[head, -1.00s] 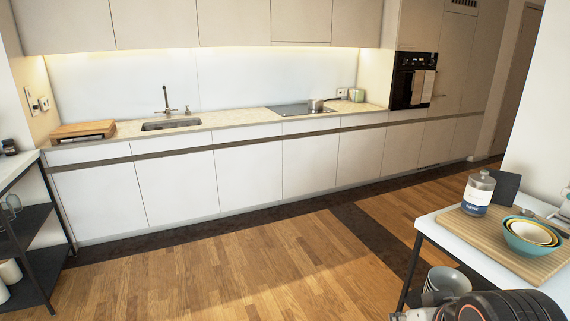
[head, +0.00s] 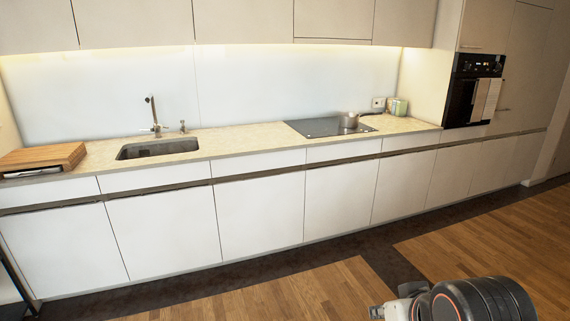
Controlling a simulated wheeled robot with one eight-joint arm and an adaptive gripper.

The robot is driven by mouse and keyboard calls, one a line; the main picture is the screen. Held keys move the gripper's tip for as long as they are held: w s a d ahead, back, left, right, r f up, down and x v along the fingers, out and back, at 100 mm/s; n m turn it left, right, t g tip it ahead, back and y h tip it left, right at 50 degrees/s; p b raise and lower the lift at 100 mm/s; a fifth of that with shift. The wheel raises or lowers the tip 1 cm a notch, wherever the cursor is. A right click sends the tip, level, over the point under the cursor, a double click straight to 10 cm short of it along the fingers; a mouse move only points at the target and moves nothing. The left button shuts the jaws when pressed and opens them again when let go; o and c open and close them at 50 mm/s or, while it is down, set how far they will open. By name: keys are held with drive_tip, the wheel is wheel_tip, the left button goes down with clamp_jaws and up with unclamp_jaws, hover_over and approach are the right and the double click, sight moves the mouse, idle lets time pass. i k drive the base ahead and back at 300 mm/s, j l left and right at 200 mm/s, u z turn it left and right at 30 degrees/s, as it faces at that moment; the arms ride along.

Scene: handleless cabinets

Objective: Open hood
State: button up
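The hood seems to be the upper cabinet section (head: 333,20) above the cooktop (head: 330,126), with a dark seam along its lower part. It looks shut, flush with the upper cabinets beside it, and has no handle that I can see. Part of my own arm shows at the bottom right, low and far from the hood. My gripper's fingers cannot be made out in the head view.
A pot (head: 349,120) stands on the cooktop. The counter (head: 245,142) also holds a sink (head: 158,148) and a wooden board (head: 42,156). The lower cabinets (head: 260,215) are shut. An oven (head: 473,90) is at the right. The wooden floor (head: 300,290) before the cabinets is clear.

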sight(296, 40)
drive_tip(key=i, duration=2.25)
